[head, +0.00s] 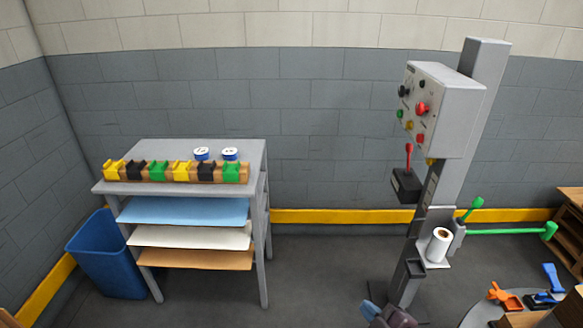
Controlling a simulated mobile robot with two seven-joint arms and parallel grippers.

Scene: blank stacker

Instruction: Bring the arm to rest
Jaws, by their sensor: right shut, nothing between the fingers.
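My right gripper (386,314) shows only in part at the bottom edge of the head view, right of the middle. It is shut and empty, in front of the foot of the grey machine post (455,165). Its lower part is cut off by the picture's edge. My left gripper is not in view.
A grey shelf rack (240,160) with coloured sheets and yellow, black and green blocks stands left, beside a blue bin (105,262). A round table (480,314) with tools is lower right. Floor between rack and post is clear.

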